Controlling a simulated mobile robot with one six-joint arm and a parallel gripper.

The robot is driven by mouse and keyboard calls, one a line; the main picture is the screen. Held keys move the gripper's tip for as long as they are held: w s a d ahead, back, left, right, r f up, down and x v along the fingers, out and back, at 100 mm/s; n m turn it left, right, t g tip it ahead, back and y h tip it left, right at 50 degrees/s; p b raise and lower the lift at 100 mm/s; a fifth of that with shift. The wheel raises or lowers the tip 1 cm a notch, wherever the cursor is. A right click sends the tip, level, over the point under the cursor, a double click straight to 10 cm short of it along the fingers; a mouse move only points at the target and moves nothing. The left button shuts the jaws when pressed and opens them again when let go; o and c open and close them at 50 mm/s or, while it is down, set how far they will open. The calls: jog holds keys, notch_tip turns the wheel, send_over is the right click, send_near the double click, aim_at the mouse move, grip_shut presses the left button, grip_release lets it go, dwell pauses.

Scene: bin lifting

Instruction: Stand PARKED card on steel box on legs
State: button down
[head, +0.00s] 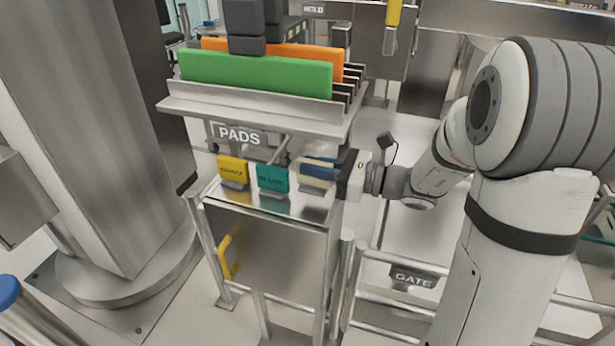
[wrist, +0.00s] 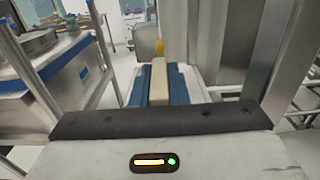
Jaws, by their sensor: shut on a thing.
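The steel box on legs (head: 275,240) stands at the centre of the head view, with a yellow handle on its front. My gripper (head: 318,169) reaches in from the right over the right end of its top. Its blue fingers are shut on a cream card (head: 316,173); its lettering cannot be read, so I cannot confirm it says PARKED. In the wrist view the cream card (wrist: 160,82) stands edge-on between the two blue fingers (wrist: 159,88). A small metal holder (head: 313,187) is just below the card; whether they touch is unclear.
A yellow card (head: 232,170) and a teal card (head: 272,179) stand in holders on the box's top, left of my gripper. The PADS rack (head: 255,108) with green and orange pads overhangs behind. A GATE rail (head: 413,278) is at lower right, a thick steel column (head: 100,130) at left.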

aim_at(298, 176)
jog(key=shift+f, duration=1.7)
jog(key=shift+f, duration=0.15)
jog(key=shift+f, duration=0.1)
jog(key=c, duration=1.4)
grip_release()
